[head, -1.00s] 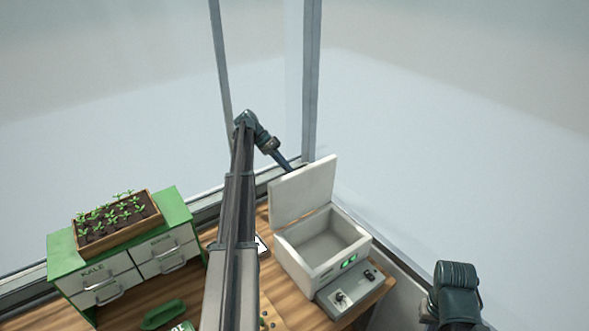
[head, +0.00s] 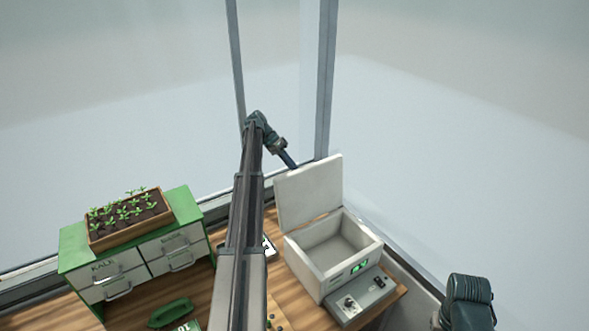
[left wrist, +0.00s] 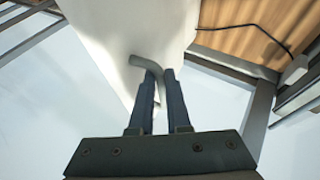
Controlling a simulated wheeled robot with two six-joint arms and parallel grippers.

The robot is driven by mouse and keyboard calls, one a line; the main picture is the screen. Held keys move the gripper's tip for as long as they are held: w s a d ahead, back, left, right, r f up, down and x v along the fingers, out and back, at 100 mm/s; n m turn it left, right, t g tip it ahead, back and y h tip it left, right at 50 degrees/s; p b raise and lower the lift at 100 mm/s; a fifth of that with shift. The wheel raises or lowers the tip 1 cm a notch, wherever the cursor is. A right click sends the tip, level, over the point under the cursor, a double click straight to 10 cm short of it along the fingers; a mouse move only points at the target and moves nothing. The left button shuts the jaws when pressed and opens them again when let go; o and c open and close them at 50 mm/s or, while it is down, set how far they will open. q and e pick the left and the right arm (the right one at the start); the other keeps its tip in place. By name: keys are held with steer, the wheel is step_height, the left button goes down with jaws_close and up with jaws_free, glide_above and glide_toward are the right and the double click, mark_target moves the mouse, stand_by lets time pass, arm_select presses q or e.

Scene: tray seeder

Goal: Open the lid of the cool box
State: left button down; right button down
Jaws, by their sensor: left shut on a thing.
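The cool box (head: 318,271) is a white box at the right of the bench, its inside visible and empty. Its white lid (head: 310,190) stands raised, about upright at the back edge. My left gripper (head: 292,165) reaches the lid's upper edge from behind, and its fingertips are hidden there. In the left wrist view, the left gripper (left wrist: 158,78) is shut on a bent grey handle (left wrist: 124,73) next to the lid's white surface (left wrist: 110,35). My right gripper is not in view; only part of my right arm shows at the lower right.
A control panel (head: 362,299) adjoins the box's front. Green-topped drawers (head: 70,245) carry a seedling tray (head: 98,241) at the left. A green item (head: 171,312) lies on the wooden bench. Window posts (head: 327,80) stand behind. My left arm crosses the middle.

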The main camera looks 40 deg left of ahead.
arm_select(q)
steer(key=shift+a+f, duration=0.1)
steer(key=shift+a, duration=0.3)
steer(key=c, duration=1.2)
jaws_free()
steer(key=shift+a, duration=0.1)
steer(key=o, duration=0.3)
steer(key=shift+w+a+f, duration=0.1)
steer(key=shift+a+f, duration=0.1)
steer(key=shift+d+r, duration=0.1)
steer(key=shift+d, duration=0.15)
steer(key=shift+r, duration=0.15)
